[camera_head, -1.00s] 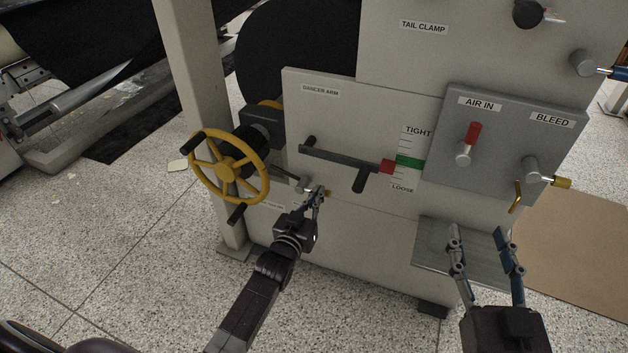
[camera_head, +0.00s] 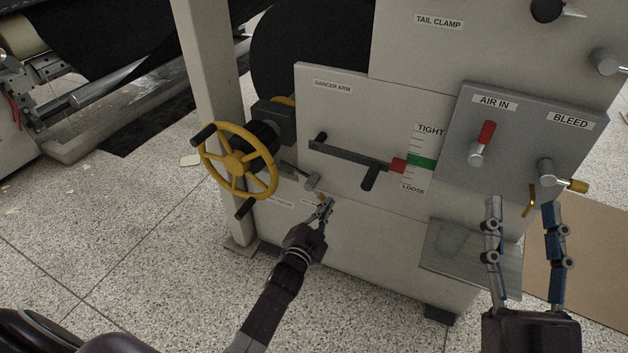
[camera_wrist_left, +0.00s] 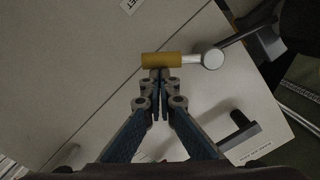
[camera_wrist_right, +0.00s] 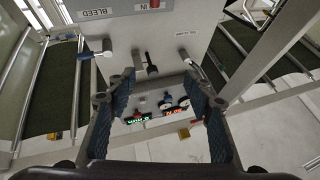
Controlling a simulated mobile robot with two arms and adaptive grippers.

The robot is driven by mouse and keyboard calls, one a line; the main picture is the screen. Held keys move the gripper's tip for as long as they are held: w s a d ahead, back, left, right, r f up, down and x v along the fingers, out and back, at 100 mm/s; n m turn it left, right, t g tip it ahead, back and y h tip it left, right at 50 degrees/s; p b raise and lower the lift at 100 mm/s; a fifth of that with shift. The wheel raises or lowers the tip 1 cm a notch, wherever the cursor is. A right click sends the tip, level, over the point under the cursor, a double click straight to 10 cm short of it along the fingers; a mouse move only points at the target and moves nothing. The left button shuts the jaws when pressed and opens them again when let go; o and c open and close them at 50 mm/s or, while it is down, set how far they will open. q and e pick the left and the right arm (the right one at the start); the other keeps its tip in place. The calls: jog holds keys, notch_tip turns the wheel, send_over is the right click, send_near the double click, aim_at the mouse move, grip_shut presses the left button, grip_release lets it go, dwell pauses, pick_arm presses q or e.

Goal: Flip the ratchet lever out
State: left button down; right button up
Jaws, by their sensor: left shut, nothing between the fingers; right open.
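The ratchet lever is a small grey knob (camera_head: 312,184) with a short yellow-tipped handle (camera_head: 321,197), low on the machine panel right of the yellow handwheel (camera_head: 236,162). In the left wrist view the yellow grip (camera_wrist_left: 162,60) lies level, joined by a bright rod to the round grey hub (camera_wrist_left: 213,58). My left gripper (camera_head: 326,203) is shut and empty at the handle. Its fingertips (camera_wrist_left: 158,76) meet right under the yellow grip; whether they touch it I cannot tell. My right gripper (camera_head: 521,205) is open and empty before the panel, below the air valves.
The dancer arm (camera_head: 348,156) sticks out just above the lever. The AIR IN valve (camera_head: 482,143) and BLEED valve (camera_head: 547,172) sit near my right gripper. A metal plate (camera_head: 470,262) juts out low.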

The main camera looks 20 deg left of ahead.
pick_arm(q)
jog(key=shift+a+f, duration=0.2)
jog(key=shift+f, duration=0.2)
pick_arm(e)
jog(key=shift+s+r+t, duration=0.4)
jog(key=shift+s+r, duration=0.05)
jog(key=shift+r, duration=0.25)
